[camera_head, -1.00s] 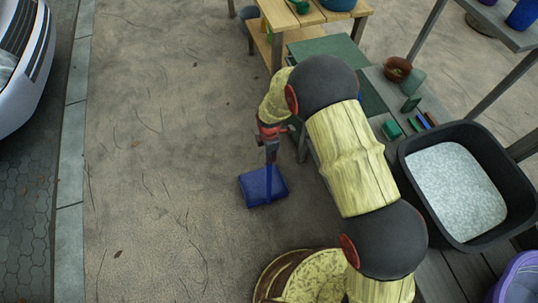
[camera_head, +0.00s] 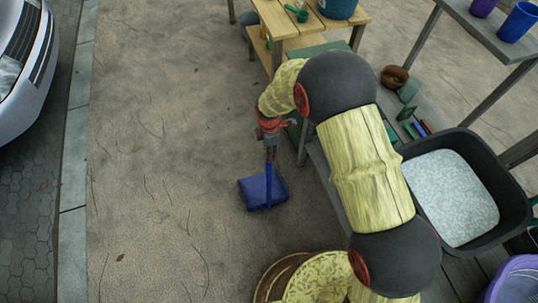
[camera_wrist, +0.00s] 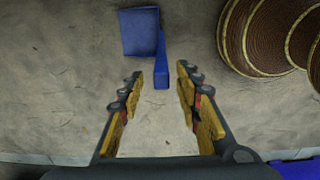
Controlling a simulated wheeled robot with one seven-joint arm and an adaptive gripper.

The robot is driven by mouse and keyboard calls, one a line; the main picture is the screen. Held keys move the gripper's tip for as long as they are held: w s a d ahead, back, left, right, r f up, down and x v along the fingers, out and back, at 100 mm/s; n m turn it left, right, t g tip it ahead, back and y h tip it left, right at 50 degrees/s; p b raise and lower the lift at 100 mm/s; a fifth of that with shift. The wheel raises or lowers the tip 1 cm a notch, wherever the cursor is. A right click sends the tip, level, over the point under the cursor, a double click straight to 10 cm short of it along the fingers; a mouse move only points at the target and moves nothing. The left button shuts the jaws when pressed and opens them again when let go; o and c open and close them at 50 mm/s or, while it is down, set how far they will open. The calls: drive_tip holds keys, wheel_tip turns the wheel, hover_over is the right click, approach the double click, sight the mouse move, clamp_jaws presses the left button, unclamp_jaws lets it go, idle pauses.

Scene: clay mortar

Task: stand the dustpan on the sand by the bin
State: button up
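The blue dustpan (camera_head: 258,191) rests on the sand left of my arm, its pan low and its handle (camera_head: 270,170) pointing up. My gripper (camera_head: 271,152) is above it, at the top of the handle. In the wrist view my gripper (camera_wrist: 160,76) has its two fingers spread apart. The dustpan (camera_wrist: 139,32) lies beyond the fingertips, and its handle end (camera_wrist: 161,73) sits in the gap with space on both sides. I cannot tell which container is the bin.
A black tub (camera_head: 513,197) with pale granules stands at right, beside a purple basket (camera_head: 517,281). A wooden table (camera_head: 271,17) stands at the back with a blue bucket. A white car (camera_head: 22,60) is at far left. The sand left of the dustpan is clear.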

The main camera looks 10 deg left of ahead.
drive_tip(key=shift+r+p, duration=0.4)
drive_tip(key=shift+r, duration=1.4)
drive_tip(key=shift+d+r, duration=0.1)
drive_tip(key=shift+r, duration=0.05)
drive_tip(key=s+d+r+m+t, duration=0.1)
drive_tip(key=d+r+m, duration=0.6)
drive_tip(key=r, duration=0.6)
drive_tip(key=s+d+r+m+t, duration=0.1)
drive_tip(key=d+r+m, duration=0.3)
drive_tip(key=d+r, duration=0.7)
drive_tip(key=s+d+r+m+t, duration=0.1)
drive_tip(key=s+d+r+m, duration=0.5)
drive_tip(key=s, duration=0.3)
drive_tip(key=s+d+r+m+t, duration=0.2)
drive_tip(key=s+d+r+m, duration=0.5)
drive_tip(key=s, duration=0.3)
drive_tip(key=shift+s, duration=0.15)
drive_tip(key=shift+c, duration=0.5)
